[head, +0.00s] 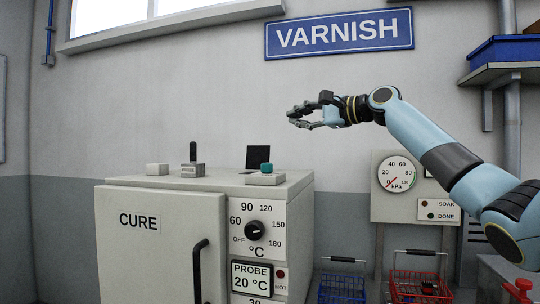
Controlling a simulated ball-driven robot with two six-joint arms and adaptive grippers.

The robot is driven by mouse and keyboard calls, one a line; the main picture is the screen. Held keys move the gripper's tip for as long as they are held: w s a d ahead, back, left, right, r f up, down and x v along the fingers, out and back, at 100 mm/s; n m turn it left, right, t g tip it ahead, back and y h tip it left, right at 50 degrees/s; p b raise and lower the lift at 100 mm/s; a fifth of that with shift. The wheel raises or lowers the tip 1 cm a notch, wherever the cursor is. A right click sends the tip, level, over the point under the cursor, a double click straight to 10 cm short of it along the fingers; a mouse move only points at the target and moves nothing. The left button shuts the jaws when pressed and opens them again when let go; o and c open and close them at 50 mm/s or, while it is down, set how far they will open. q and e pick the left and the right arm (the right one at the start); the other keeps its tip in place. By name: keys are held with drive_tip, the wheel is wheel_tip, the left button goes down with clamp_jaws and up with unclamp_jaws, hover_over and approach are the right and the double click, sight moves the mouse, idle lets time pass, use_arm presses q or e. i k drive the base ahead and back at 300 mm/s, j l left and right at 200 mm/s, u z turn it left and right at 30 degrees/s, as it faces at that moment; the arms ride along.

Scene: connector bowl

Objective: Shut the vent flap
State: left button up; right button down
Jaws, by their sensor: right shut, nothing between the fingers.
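The grey CURE oven (160,240) stands at the left centre with its door closed. A dark square plate that looks like the vent flap (258,156) stands upright, raised, at the back of the oven's top. My right gripper (296,117) is shut and empty. In the picture it is above and to the right of the flap, apart from it, with its fingers pointing left. The arm comes in from the right. The flap's hinge and the vent opening are hard to see from here. My left gripper is not in view.
A gauge panel (396,203) is behind on the right. Wire baskets (343,287) stand low at the right.

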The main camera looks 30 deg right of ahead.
sight(255, 154)
drive_tip(key=i+l, duration=1.15)
